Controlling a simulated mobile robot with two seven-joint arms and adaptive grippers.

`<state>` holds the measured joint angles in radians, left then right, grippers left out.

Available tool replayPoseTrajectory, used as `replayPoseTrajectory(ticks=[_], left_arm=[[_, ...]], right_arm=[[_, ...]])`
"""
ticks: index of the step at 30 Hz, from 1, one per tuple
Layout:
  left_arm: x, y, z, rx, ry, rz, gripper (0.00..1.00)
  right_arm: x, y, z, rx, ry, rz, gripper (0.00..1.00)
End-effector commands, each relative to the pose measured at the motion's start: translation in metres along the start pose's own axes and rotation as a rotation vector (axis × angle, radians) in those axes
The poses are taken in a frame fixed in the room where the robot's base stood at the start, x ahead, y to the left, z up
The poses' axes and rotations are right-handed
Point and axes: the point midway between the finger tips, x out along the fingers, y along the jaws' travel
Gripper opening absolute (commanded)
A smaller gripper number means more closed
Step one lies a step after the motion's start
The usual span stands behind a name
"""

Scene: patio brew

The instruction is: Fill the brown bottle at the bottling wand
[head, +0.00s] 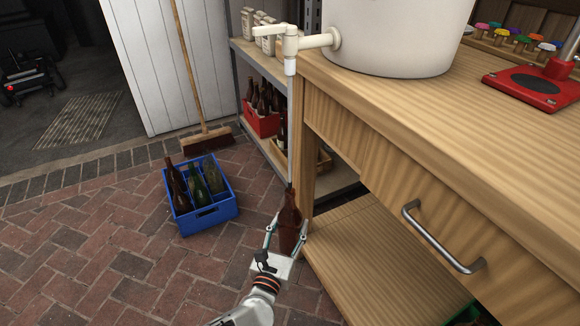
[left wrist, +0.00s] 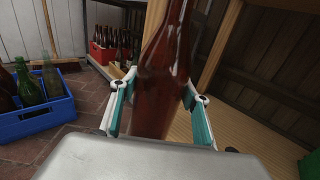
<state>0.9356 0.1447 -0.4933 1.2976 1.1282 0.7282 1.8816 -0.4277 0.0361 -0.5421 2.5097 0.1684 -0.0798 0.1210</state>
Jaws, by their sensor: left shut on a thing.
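The brown bottle (head: 289,226) is upright beside the table leg, and my left gripper (head: 286,236) is shut around its body. In the left wrist view the bottle (left wrist: 163,85) stands between the two teal-padded fingers of the gripper (left wrist: 158,112). The bottling wand (head: 290,125) is a thin pale tube hanging from the white tap (head: 290,42) on the white bucket (head: 395,35). The wand's lower end meets the bottle's mouth; how far it reaches inside is hidden by the dark glass. The liquid level cannot be told. My right gripper does not show.
A blue crate (head: 207,217) with several bottles stands on the brick floor to the left. A red crate (head: 262,122) of bottles is on the shelf behind. The wooden table (head: 440,110) with its drawer handle (head: 440,240) is close on the right. A broom (head: 207,140) leans behind.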

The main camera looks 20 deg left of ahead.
Motion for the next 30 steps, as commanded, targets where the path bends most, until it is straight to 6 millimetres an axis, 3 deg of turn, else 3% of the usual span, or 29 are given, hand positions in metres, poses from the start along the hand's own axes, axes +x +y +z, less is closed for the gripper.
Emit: replayPoseTrajectory(ticks=[15,30], left_arm=[[0.002,0.0,-0.019,-0.001,-0.007,0.001,0.13],[0.001,0.001,-0.021,-0.002,-0.008,0.001,0.13]], right_arm=[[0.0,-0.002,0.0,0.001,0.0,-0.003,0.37],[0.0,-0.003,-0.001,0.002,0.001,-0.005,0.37]])
